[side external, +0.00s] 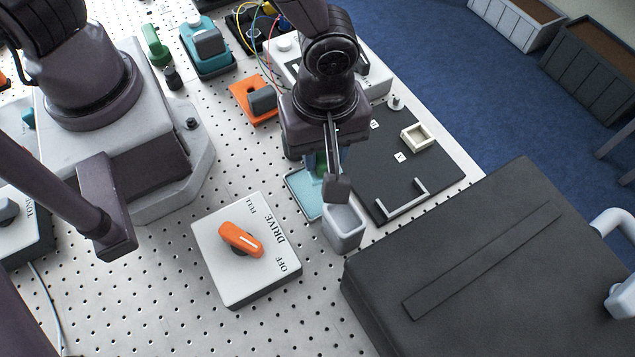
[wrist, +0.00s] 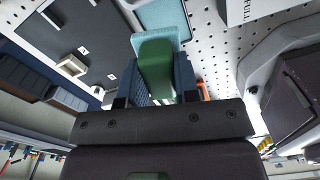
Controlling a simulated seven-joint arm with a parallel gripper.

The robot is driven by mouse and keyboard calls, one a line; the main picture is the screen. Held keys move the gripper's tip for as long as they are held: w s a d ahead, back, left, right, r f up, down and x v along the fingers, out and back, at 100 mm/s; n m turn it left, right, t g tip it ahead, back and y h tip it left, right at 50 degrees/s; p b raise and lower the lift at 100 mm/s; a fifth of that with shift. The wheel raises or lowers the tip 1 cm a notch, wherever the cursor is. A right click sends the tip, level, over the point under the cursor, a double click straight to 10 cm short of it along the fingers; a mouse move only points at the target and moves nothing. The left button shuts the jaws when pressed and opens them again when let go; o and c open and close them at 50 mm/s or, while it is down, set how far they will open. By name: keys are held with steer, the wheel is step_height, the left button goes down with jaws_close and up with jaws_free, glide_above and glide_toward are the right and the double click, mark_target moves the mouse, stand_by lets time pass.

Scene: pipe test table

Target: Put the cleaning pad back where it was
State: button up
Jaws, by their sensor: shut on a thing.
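My gripper (side external: 330,182) points down near the middle of the table in the side view. It is shut on a green block, which I take to be the cleaning pad (wrist: 156,68); blue faces show on both sides of it in the wrist view. In the side view only a bit of green shows behind the finger. A shallow teal tray (side external: 299,200) lies just below and left of the gripper; it also shows beyond the green block in the wrist view (wrist: 163,17). I cannot tell whether the block touches the tray.
A white DRIVE box with an orange knob (side external: 240,240) is in front. A black board (side external: 375,177) with a small square frame (side external: 416,136) and a handle lies right. A large dark case (side external: 490,270) fills the lower right.

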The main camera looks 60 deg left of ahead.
mark_target(316, 190)
steer(key=shift+s+a+f+n, duration=0.2)
steer(key=shift+s+a+n, duration=0.1)
steer(key=shift+a+n, duration=0.45)
steer(key=shift+f+n, duration=0.2)
steer(key=shift+n, duration=0.25)
steer(key=shift+w+d+f, duration=0.1)
steer(key=shift+d+f, duration=0.05)
steer(key=shift+f, duration=3.7)
steer(key=shift+f, duration=0.15)
steer(key=o, duration=0.9)
